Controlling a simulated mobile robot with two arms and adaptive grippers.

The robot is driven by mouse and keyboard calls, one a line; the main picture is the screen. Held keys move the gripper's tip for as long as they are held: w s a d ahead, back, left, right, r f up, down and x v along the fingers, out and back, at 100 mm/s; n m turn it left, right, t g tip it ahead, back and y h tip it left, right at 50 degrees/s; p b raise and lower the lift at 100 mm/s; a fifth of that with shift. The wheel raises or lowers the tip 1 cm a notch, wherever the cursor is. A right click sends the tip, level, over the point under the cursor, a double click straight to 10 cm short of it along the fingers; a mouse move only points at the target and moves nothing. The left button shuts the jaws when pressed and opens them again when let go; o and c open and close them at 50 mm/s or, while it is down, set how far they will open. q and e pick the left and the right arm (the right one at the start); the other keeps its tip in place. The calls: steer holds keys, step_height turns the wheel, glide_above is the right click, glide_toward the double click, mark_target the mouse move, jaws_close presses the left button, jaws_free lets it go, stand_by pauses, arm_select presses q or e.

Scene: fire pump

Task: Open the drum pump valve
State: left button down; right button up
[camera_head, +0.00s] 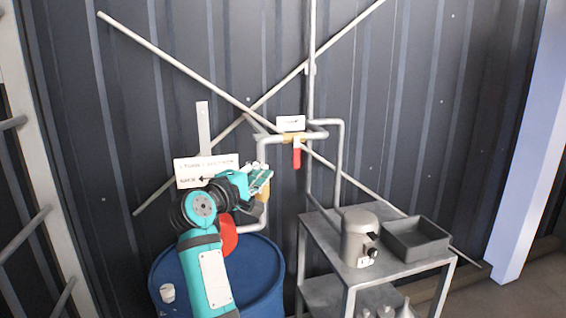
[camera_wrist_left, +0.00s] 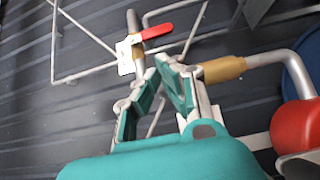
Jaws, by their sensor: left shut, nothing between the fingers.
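A valve with a red lever (camera_head: 296,158) and a brass-coloured body (camera_head: 292,138) sits on the grey pipework above the drum. The lever hangs straight down; it also shows in the left wrist view (camera_wrist_left: 157,31). A lower brass-coloured fitting (camera_wrist_left: 222,69) on the drum's pipe is beside my left gripper (camera_head: 266,177); my gripper partly covers it in the head view. In the left wrist view my gripper's fingertips (camera_wrist_left: 165,66) converge, with nothing between them. They appear apart from the red lever. A red pump part (camera_wrist_left: 297,125) shows at right. Which valve belongs to the drum pump is unclear.
The blue drum (camera_head: 262,272) stands below my left arm. A white sign with an arrow (camera_head: 190,172) is partly covered by my arm. A metal table (camera_head: 335,278) at right holds a grey canister (camera_head: 358,238) and a dark tray (camera_head: 415,240). Diagonal bars cross the wall.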

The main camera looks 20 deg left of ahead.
mark_target(296, 153)
arm_select(q)
steer(key=shift+w+a+f, duration=0.1)
steer(key=shift+a, duration=0.05)
steer(key=w+d+p, duration=0.2)
steer(key=w+p, duration=0.1)
steer(key=w, duration=0.6)
steer(key=shift+w, duration=0.4)
steer(key=shift+a, duration=0.1)
